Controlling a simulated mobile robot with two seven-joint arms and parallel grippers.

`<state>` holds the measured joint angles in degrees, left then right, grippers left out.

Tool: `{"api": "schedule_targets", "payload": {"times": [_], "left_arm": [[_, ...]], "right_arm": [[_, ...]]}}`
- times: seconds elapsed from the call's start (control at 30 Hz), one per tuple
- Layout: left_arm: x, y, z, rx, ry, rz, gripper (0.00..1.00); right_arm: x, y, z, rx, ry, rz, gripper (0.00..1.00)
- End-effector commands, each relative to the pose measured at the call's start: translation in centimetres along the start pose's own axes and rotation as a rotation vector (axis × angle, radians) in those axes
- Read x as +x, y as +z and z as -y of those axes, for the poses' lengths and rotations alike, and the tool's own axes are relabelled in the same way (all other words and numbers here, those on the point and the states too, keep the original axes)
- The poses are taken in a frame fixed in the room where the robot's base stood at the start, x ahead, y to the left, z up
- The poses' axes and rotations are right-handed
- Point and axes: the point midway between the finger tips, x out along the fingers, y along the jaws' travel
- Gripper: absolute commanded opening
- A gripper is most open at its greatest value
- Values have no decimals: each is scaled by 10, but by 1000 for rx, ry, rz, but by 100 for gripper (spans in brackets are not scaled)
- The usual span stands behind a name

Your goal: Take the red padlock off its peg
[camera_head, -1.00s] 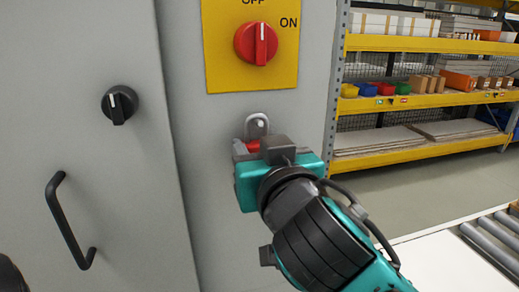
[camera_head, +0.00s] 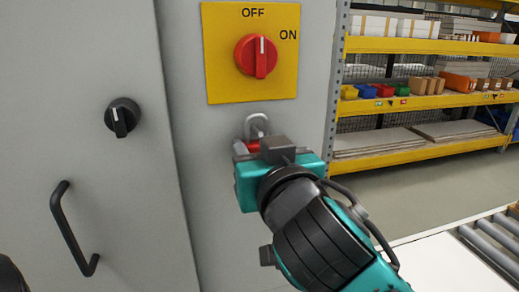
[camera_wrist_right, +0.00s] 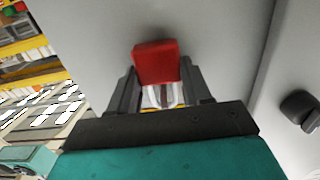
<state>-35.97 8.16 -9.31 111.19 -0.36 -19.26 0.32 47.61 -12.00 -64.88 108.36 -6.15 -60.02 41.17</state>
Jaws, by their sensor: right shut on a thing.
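The red padlock (camera_wrist_right: 156,64) sits between the fingers of my right gripper (camera_wrist_right: 160,90) in the right wrist view. In the head view only a small red part of the padlock (camera_head: 252,146) shows behind the gripper (camera_head: 244,150), with its metal shackle (camera_head: 257,125) rising above. The right gripper is shut on the padlock's body. The shackle is up against the grey cabinet front, just below the yellow switch plate. The peg itself is hidden, so I cannot tell whether the shackle is still around it. My left gripper is not in view.
The yellow plate (camera_head: 221,60) with a red rotary switch (camera_head: 257,56) is just above the gripper. A black knob (camera_head: 122,117) and a black door handle (camera_head: 72,228) are on the cabinet at left. Yellow shelving (camera_head: 430,101) and a roller conveyor (camera_head: 490,245) stand at right.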

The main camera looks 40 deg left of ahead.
Motion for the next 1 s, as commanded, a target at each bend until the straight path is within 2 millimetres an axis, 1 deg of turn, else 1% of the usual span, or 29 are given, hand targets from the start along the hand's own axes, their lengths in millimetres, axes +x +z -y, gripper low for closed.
{"api": "schedule_targets", "payload": {"times": [0.27,1.0], "left_arm": [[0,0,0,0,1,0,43],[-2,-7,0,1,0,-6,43]], "right_arm": [[-3,0,0,0,-1,-2,17],[-40,2,0,-1,-1,-1,17]]}}
